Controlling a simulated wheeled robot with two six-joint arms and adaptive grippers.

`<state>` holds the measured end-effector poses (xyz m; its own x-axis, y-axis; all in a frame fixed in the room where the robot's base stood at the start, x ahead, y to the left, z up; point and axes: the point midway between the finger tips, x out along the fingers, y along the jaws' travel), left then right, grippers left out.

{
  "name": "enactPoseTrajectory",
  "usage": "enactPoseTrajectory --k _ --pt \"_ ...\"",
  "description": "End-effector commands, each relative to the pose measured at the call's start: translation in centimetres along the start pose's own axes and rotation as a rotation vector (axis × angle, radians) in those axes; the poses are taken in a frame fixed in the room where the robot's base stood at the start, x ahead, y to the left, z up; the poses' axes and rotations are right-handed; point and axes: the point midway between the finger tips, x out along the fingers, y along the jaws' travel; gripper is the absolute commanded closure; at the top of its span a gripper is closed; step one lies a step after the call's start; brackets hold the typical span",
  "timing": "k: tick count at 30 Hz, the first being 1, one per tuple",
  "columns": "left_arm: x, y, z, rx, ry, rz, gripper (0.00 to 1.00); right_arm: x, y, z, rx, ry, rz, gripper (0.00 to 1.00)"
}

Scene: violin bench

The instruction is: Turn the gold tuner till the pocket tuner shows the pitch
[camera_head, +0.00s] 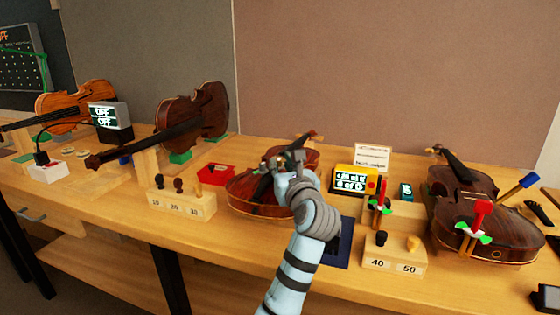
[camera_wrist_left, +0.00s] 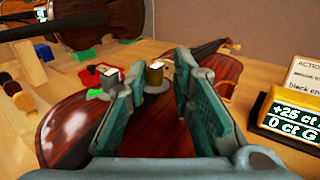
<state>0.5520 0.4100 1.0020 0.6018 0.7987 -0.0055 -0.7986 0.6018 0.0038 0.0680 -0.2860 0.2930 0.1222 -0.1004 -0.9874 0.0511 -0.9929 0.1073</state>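My left gripper (camera_head: 284,162) is over the middle violin (camera_head: 256,202), which lies on the bench. In the left wrist view its fingers (camera_wrist_left: 152,80) are spread apart. The gold tuner (camera_wrist_left: 155,74), a small brass-coloured knob, stands between them, with gaps visible beside it. A grey tuner (camera_wrist_left: 108,76) is just left of it, partly behind the left finger. The yellow pocket tuner (camera_head: 351,181) stands right of this violin; in the left wrist view its screen (camera_wrist_left: 292,118) appears to read "+25 ct" and "0 ct G". My right gripper is not in view.
A white card (camera_head: 373,157) stands behind the pocket tuner. Numbered peg blocks stand left (camera_head: 182,204) and right (camera_head: 394,254) of the arm. A red tray (camera_head: 215,174) is left of the violin. Another violin (camera_head: 487,227) with coloured tools is at the right.

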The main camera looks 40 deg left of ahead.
Motion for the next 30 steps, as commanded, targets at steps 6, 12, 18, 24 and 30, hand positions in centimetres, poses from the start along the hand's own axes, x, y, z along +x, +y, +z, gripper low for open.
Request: enactPoseTrajectory --k 6,12,18,24,30 --pt "1.6 0.5 0.0 0.0 -0.001 -0.001 0.78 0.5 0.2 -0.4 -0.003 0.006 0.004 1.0" --pt "1.7 0.5 0.0 0.0 0.0 -0.002 0.78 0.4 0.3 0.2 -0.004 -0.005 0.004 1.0" --pt "1.7 0.5 0.0 0.0 0.0 -0.002 0.99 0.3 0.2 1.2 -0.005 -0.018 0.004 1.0" --pt "1.7 0.5 0.0 0.001 -0.001 0.0 1.0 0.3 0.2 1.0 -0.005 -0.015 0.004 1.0" --pt "1.6 0.5 -0.1 0.001 0.0 0.032 1.0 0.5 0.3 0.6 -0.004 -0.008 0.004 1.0"
